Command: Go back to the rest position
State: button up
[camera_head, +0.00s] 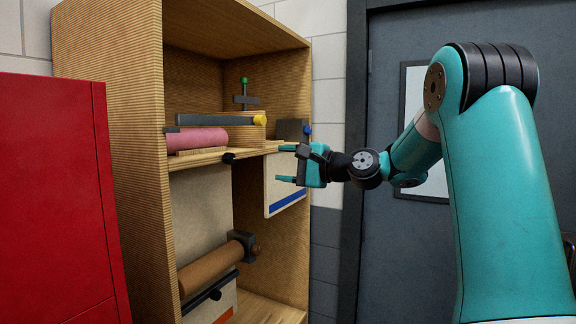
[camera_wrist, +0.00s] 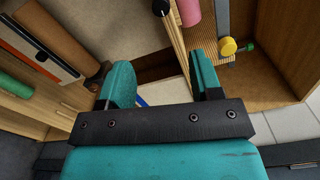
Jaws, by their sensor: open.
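My gripper (camera_head: 288,164) is teal and black and stands at the right front of the wooden cabinet, at about the height of its middle shelf. Its two fingers are apart, with nothing held between them. In the wrist view my gripper (camera_wrist: 160,82) also shows two separate teal fingers. The right finger lies close to the shelf's edge in that view; I cannot tell whether it touches. My arm reaches in from the right of the head view.
The open wooden cabinet (camera_head: 110,110) holds a pink roll (camera_head: 197,140) and a grey bar clamp (camera_head: 208,119) on its shelf (camera_head: 225,153). A brown roll (camera_head: 210,269) is below. A red cabinet (camera_head: 55,200) stands left. A grey door (camera_head: 385,260) is behind my arm.

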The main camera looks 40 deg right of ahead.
jog(key=shift+v, duration=1.1)
jog(key=shift+d, duration=0.2)
jog(key=s+a+f+n+g+y+b, duration=0.1)
jog(key=s+a+f+n+g+b, duration=0.2)
jog(key=s+a+f+n+g, duration=0.45)
jog(key=s+a+f+n+g+b, duration=0.3)
jog(key=a+f, duration=0.5)
jog(key=a, duration=0.6)
jog(key=s+a+f+n+g+h+b, duration=0.2)
jog(key=s+f+n, duration=0.4)
jog(key=s, duration=0.4)
jog(key=s+a+f+n+g+h+b, duration=0.2)
jog(key=s+f+n+g+b, duration=0.1)
jog(key=s+f+n, duration=0.2)
jog(key=s+f, duration=0.2)
jog(key=s, duration=0.2)
jog(key=shift+s+a+f+n+g+h, duration=0.3)
jog(key=shift+s+a+f+n+g, duration=0.05)
jog(key=shift+a, duration=0.05)
